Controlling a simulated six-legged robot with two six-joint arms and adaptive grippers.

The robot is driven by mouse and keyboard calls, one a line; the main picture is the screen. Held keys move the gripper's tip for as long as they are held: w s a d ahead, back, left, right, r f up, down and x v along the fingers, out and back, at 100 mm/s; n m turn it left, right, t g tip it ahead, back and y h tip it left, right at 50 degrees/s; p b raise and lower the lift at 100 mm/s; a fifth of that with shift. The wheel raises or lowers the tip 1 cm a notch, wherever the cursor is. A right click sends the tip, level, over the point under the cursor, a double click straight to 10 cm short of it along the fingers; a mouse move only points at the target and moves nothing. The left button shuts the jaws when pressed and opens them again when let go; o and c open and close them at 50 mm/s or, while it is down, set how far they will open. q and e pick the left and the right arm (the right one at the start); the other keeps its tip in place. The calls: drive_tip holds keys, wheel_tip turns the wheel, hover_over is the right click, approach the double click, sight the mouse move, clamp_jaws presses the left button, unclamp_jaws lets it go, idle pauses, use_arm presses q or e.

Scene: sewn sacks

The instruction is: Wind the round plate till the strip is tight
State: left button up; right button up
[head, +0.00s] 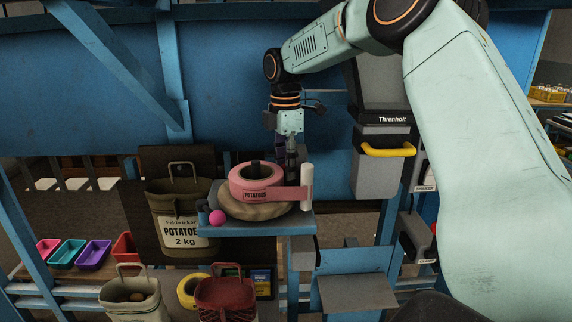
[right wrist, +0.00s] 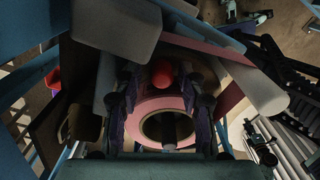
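A pink roll marked POTATOES (head: 255,183) lies on a beige round plate (head: 238,209) on a small blue shelf. A pink strip (head: 285,194) runs from the roll to a white upright post (head: 307,187); the post also shows in the right wrist view (right wrist: 258,88). A pink ball (head: 217,217) sits at the front left of the plate. My right gripper (head: 291,165) points down just behind the roll, beside the post. In the right wrist view its two fingers stand apart over the roll (right wrist: 135,122), with a red ball (right wrist: 162,73) beyond. My left gripper is not in view.
A POTATOES sack (head: 180,195) stands left of the shelf (head: 270,229). Below are a cream bag (head: 130,294), a red basket (head: 226,298) and a yellow roll (head: 188,290). A grey machine with a yellow handle (head: 388,151) is close on the right.

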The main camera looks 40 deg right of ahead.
idle(0.3)
wheel_tip(320, 180, up, 12)
drive_tip(key=shift+f, duration=0.1)
idle(0.4)
idle(0.3)
